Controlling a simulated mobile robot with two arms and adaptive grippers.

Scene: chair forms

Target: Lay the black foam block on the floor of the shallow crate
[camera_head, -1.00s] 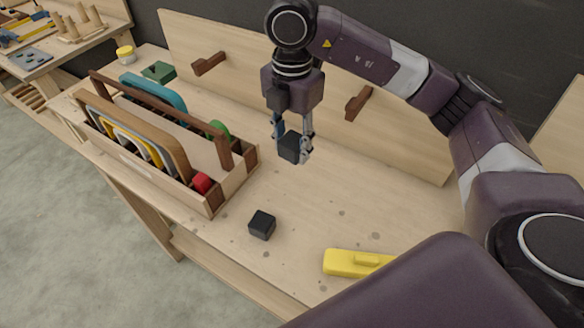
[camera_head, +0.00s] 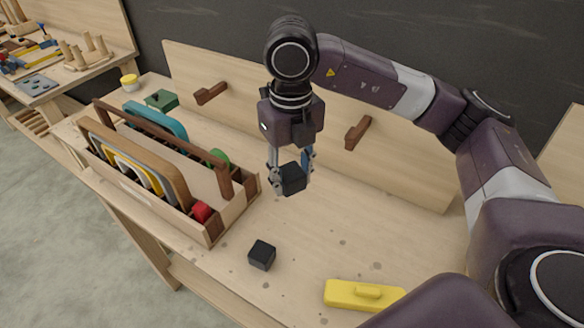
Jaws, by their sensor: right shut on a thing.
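My right gripper (camera_head: 291,180) is shut on a black block (camera_head: 292,179) and points down. It holds the block to the right of the wooden crate; its height above the bench is hard to tell. A second black block (camera_head: 262,255) of similar look sits on the bench, nearer the front edge. I cannot tell from looks which one is foam. The low-walled wooden crate (camera_head: 228,216), with a dark handle bar, stands at the left. It holds wooden, yellow, grey and teal curved pieces, a green piece and a red block (camera_head: 202,211). My left gripper is not in view.
A yellow box (camera_head: 364,295) lies at the front of the bench (camera_head: 330,238). A back panel (camera_head: 400,165) with brown pegs runs behind. A green box (camera_head: 161,100) and a yellow-lidded jar (camera_head: 129,82) stand beyond the crate. The bench's middle right is clear.

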